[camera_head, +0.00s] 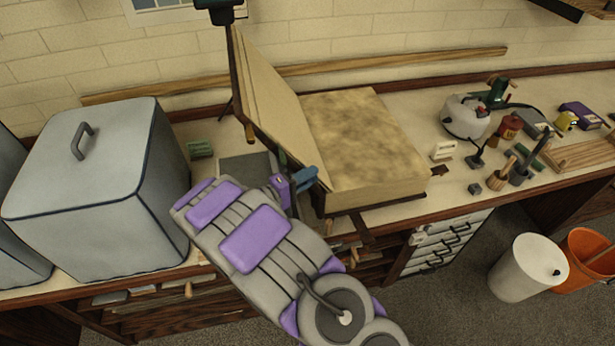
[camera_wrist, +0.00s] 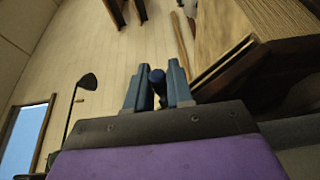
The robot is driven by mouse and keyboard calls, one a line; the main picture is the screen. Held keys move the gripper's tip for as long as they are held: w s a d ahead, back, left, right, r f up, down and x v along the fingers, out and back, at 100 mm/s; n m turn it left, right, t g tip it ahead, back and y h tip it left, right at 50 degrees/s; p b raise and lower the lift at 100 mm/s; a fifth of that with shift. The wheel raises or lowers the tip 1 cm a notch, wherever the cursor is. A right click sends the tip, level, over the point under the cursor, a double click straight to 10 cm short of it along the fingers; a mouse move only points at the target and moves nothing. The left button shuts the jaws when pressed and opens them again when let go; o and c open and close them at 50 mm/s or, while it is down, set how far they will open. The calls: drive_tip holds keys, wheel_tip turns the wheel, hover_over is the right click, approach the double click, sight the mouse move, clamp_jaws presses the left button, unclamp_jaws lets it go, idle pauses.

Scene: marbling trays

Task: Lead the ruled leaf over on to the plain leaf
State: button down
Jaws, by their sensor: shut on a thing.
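The raised leaf (camera_head: 268,95), which I take for the ruled leaf, stands steeply tilted at the left of the plain leaf, with long lines along its pale face. The plain leaf (camera_head: 358,130) lies flat on a thick block, its top mottled tan. My gripper (camera_head: 308,178) is at the near lower end of the raised leaf, by the block's front left corner. In the wrist view its blue fingers (camera_wrist: 157,88) are shut on a dark, round-ended knob (camera_wrist: 157,76). How the knob joins the leaf is hidden.
A large grey covered box (camera_head: 95,180) stands left of my arm. At the right, the bench holds a white kettle-like pot (camera_head: 465,117), brushes and jars. A white bin (camera_head: 528,268) and an orange bucket (camera_head: 590,262) stand on the floor. A brick wall is behind.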

drive_tip(key=shift+d+g, duration=0.2)
drive_tip(key=shift+g, duration=0.1)
idle(0.4)
drive_tip(key=w+d+r+m+g+y+b, duration=0.1)
drive_tip(key=d+y+b, duration=0.2)
drive_tip(key=d, duration=0.2)
drive_tip(key=shift+w+d+r+g, duration=0.2)
drive_tip(key=shift+d+r+g, duration=0.15)
drive_tip(key=shift+r+g, duration=0.05)
idle(1.1)
idle(0.4)
drive_tip(key=c, duration=1.4)
unclamp_jaws()
drive_tip(key=shift+c, duration=0.2)
drive_tip(key=o, duration=0.3)
drive_tip(key=shift+w+a+r, duration=0.1)
drive_tip(key=shift+w, duration=0.05)
drive_tip(key=shift+o, duration=0.2)
drive_tip(key=shift+r, duration=0.2)
